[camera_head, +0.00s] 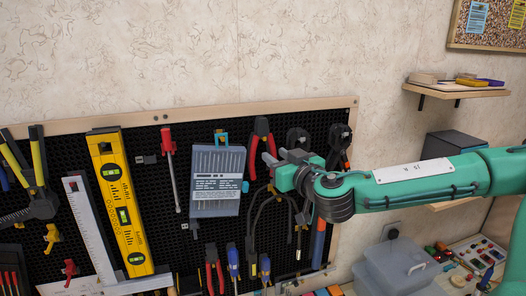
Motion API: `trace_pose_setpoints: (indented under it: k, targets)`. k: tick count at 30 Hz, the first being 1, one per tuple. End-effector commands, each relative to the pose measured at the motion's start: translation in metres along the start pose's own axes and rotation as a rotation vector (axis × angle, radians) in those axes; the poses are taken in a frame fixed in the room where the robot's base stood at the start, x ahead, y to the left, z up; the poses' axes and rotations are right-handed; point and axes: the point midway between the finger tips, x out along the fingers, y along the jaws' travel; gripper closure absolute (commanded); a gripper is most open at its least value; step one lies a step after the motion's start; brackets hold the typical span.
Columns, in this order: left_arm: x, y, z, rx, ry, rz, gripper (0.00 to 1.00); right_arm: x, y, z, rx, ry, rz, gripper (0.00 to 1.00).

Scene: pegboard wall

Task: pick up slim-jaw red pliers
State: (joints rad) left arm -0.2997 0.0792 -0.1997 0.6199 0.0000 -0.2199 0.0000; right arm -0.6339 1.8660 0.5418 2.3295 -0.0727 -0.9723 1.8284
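Red-handled pliers (256,134) with a dark head hang on the black pegboard, right of the grey case. Another red-handled pair (214,275) hangs lower, near the bottom of the view. I cannot tell for sure which is the slim-jaw pair. My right gripper (270,174) comes in from the right in front of the board. Its fingers point left and look apart, with nothing seen between them. It is just below the upper pliers and overlaps their lower part in the picture; contact cannot be told. My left gripper is not in view.
The pegboard (150,200) carries a yellow level (118,200), a white square (88,225), a red screwdriver (169,160) and a grey case (217,180). Blue-handled pliers (233,262) hang beside the lower red pair. A clear bin (395,268) and a shelf (455,92) are at the right.

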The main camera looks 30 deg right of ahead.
Motion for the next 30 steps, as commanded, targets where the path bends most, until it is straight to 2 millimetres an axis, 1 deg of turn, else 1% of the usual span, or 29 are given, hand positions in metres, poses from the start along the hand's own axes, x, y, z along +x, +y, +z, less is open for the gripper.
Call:
trace_pose_setpoints:
  k: [1,4,5,14,20,26,30]
  targets:
    - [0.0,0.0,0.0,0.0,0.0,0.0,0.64,0.0,0.0,0.0,0.0,0.0,0.0,0.78]
    - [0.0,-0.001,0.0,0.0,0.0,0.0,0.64,0.0,0.0,0.0,0.0,0.0,0.0,0.98]
    - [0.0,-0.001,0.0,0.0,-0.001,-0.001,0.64,0.0,0.0,0.0,0.0,0.0,0.0,1.0]
    - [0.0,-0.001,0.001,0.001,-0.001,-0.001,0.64,0.0,0.0,-0.001,0.0,0.002,0.0,1.0]
    - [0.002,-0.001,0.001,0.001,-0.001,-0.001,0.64,0.0,0.0,-0.007,-0.001,0.003,0.001,1.0]
    - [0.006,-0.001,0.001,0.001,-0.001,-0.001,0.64,0.0,0.001,-0.025,0.0,0.006,0.001,1.0]
    - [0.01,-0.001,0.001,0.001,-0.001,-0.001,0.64,0.0,0.001,-0.043,-0.001,0.007,0.0,1.0]
